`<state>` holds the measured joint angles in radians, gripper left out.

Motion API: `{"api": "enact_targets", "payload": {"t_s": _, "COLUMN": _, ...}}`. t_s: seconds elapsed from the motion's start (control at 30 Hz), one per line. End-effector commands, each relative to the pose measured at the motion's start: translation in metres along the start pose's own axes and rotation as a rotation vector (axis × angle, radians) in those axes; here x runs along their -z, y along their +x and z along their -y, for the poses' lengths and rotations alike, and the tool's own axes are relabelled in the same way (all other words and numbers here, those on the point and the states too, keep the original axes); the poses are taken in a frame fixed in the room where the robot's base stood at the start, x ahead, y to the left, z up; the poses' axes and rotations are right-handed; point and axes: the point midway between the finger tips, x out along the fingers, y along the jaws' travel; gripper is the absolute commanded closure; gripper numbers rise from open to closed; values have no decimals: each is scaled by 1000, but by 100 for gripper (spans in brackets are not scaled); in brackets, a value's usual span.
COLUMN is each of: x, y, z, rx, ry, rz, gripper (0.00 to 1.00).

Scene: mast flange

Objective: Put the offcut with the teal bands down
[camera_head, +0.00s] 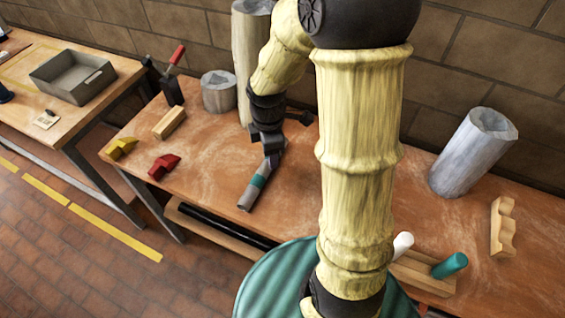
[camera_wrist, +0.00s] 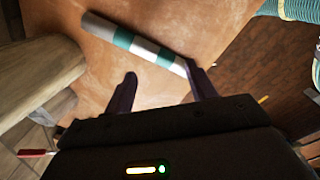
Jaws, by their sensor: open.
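The offcut with the teal bands (camera_head: 258,182) is a slim grey and white rod. It lies on the wooden workbench (camera_head: 215,150) near the front edge. In the wrist view the offcut (camera_wrist: 123,37) runs diagonally from upper left to the right finger, with two teal bands around a white stretch. My gripper (camera_head: 272,153) is at the offcut's far end in the head view. In the wrist view my gripper (camera_wrist: 160,71) has its fingers spread apart, with nothing clasped between them. The right fingertip overlaps the offcut's right end; I cannot tell whether they touch.
A yellow block (camera_head: 121,148), red block (camera_head: 163,167) and wooden block (camera_head: 169,123) lie left on the bench. A grey stub (camera_head: 218,93) and tall post (camera_head: 246,50) stand behind. A pegged wooden block (camera_head: 425,272) and leaning grey cylinder (camera_head: 473,155) are right.

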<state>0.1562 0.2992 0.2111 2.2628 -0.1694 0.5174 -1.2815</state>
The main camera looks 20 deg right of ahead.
Motion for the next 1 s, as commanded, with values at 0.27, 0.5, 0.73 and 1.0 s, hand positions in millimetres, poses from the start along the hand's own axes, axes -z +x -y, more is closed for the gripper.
{"api": "enact_targets", "payload": {"t_s": 0.27, "x": -6, "y": -18, "z": 29, "rx": -54, "ry": 550, "rz": -21, "gripper": 44}}
{"api": "enact_targets", "payload": {"t_s": 0.5, "x": -10, "y": -30, "z": 55, "rx": -89, "ry": 1032, "rz": -73, "gripper": 44}}
{"api": "enact_targets", "payload": {"t_s": 0.73, "x": -14, "y": -37, "z": 74, "rx": -101, "ry": 1404, "rz": -130, "gripper": 44}}
{"api": "enact_targets", "payload": {"t_s": 1.0, "x": -13, "y": -37, "z": 77, "rx": -100, "ry": 1472, "rz": -141, "gripper": 44}}
